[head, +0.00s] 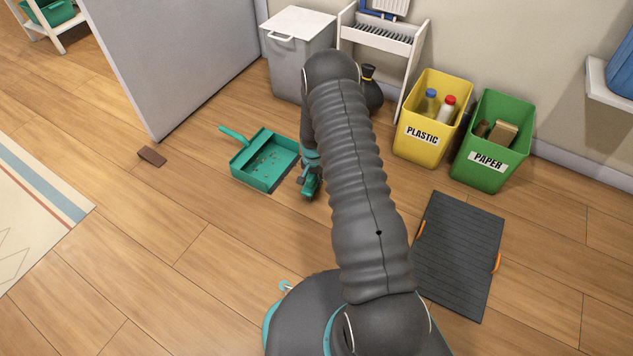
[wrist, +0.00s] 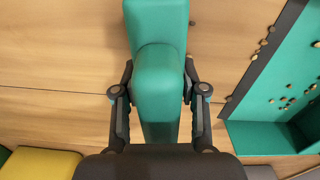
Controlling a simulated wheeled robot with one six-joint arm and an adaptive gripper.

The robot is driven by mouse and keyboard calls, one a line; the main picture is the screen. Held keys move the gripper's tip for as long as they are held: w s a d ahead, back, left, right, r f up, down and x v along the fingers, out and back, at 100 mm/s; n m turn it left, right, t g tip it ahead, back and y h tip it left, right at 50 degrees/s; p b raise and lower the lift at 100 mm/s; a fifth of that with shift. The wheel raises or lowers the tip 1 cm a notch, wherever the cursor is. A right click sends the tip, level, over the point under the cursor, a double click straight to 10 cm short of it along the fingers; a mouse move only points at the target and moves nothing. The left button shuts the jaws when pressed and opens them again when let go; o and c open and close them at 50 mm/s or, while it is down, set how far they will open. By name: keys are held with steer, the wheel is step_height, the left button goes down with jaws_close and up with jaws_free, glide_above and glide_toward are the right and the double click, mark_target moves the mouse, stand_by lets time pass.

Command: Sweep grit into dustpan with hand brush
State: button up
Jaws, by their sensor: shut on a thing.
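A teal dustpan (head: 262,163) lies on the wooden floor left of my arm, its handle pointing to the upper left. Small bits of grit (head: 268,156) lie inside it. The dustpan also shows at the right of the wrist view (wrist: 262,136), with brown grit pieces (wrist: 285,100) in and near it. My gripper (head: 309,180) is beside the dustpan's right side, partly hidden by my arm. In the wrist view my gripper (wrist: 158,100) is shut on the teal hand brush (wrist: 157,70). The brush's bristles are hidden.
A yellow plastic bin (head: 430,115) and a green paper bin (head: 490,140) stand at the right. A white lidded bin (head: 299,55) and a white rack (head: 385,40) stand behind. A dark ribbed mat (head: 458,255) lies at right, a brown block (head: 152,156) at left.

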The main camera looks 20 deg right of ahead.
steer(key=shift+w+a+r, duration=0.1)
steer(key=shift+w+a, duration=1.1)
steer(key=shift+w, duration=0.25)
steer(key=shift+w+a, duration=1.2)
steer(key=shift+w, duration=0.3)
steer(key=shift+w+a, duration=0.1)
steer(key=shift+w, duration=0.05)
steer(key=shift+w+a, duration=0.3)
steer(key=shift+w, duration=0.05)
steer(key=shift+s+d+r+p, duration=0.35)
steer(key=shift+r+p, duration=0.25)
steer(key=shift+r, duration=0.25)
steer(key=shift+s+d+r+p, duration=0.3)
steer(key=shift+s+r+p, duration=0.2)
steer(key=shift+r, duration=0.3)
steer(key=shift+s+d+r+p, duration=0.35)
steer(key=shift+r+p, duration=0.3)
steer(key=shift+r, duration=0.2)
